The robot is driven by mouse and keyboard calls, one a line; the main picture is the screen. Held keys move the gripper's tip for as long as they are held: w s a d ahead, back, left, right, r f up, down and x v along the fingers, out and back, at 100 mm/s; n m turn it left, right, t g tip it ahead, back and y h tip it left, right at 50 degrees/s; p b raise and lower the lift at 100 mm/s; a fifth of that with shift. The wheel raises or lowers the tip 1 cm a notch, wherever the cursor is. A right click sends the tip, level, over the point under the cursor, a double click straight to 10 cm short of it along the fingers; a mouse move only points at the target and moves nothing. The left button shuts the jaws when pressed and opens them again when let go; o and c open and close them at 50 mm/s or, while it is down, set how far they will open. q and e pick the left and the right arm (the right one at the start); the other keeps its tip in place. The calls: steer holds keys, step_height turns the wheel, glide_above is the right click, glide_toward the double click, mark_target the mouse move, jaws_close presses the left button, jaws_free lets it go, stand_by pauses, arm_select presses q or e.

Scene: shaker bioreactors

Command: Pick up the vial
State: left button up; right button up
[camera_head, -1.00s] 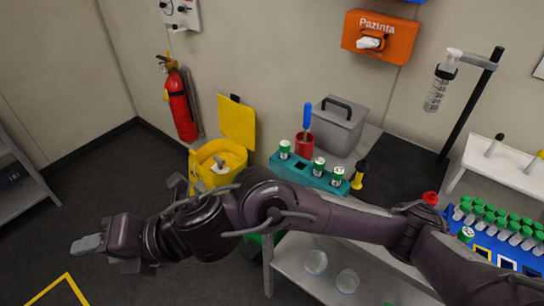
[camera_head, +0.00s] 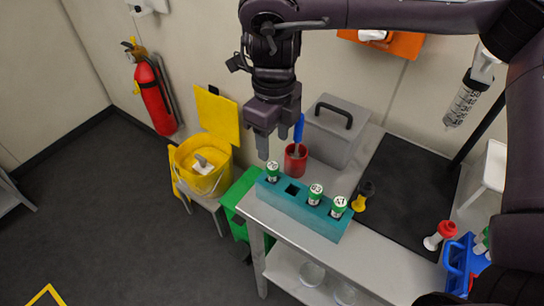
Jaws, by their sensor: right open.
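A teal rack (camera_head: 300,208) stands along the front edge of the bench. It holds a green-capped vial (camera_head: 272,171) in its left slot. Two more vials, a middle one (camera_head: 315,194) and a right one (camera_head: 338,207), stand further right, with an empty slot between the left and middle ones. My right gripper (camera_head: 273,142) points down just above the left vial, open with nothing between its fingers. It looks apart from the vial. My left gripper does not show.
A red cup (camera_head: 296,160) with a blue-handled tool and a grey box (camera_head: 335,130) stand behind the rack. A yellow-and-black object (camera_head: 362,196) is right of it. A red-and-white item (camera_head: 440,235) lies near a blue rack (camera_head: 460,258). A yellow bin (camera_head: 205,165) stands left.

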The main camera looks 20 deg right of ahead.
mark_target(273, 166)
steer(key=shift+s+a+f, duration=0.5)
steer(key=shift+s+f, duration=0.2)
steer(key=shift+s, duration=0.2)
steer(key=shift+s+f+p, duration=0.3)
steer(key=shift+f+p, duration=0.15)
steer(key=shift+f, duration=0.35)
steer(key=f, duration=0.3)
steer(key=shift+w+d+p, duration=0.25)
steer(key=shift+w+p, duration=0.05)
steer(key=shift+w, duration=0.05)
steer(key=shift+a+f, duration=0.15)
steer(key=shift+f, duration=0.3)
steer(key=c, duration=0.7)
steer(key=shift+c, duration=1.2)
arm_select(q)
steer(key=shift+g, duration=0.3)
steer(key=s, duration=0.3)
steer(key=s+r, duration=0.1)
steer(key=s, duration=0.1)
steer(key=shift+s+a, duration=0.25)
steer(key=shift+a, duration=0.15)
arm_select(e)
jaws_close()
